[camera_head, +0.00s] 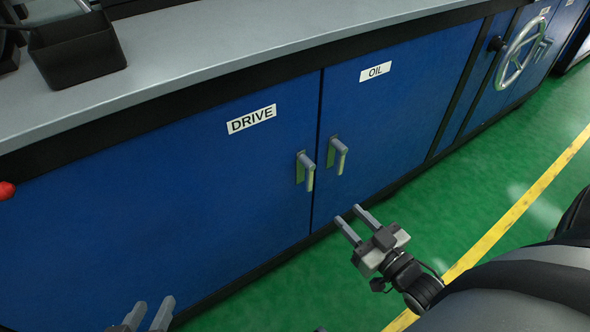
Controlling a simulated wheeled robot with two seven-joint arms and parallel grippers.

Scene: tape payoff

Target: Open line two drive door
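The blue drive door (200,185) carries a white DRIVE label (251,119) and looks closed, flush with the door to its right. Its grey lever handle (306,171) sits near its right edge and hangs downward. My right gripper (354,220) is open and empty, low in front of the doors and below the handles, apart from them. My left gripper (149,315) shows only its fingertips at the bottom edge, with a gap between them and nothing seen in it. The rest of it is cut off.
The blue oil door (400,110), labelled OIL, has its own lever handle (338,155) close beside the drive handle. A grey countertop (230,40) holds a black bin (77,55). A handwheel (520,53) projects at the far right. The green floor (470,170) in front is clear.

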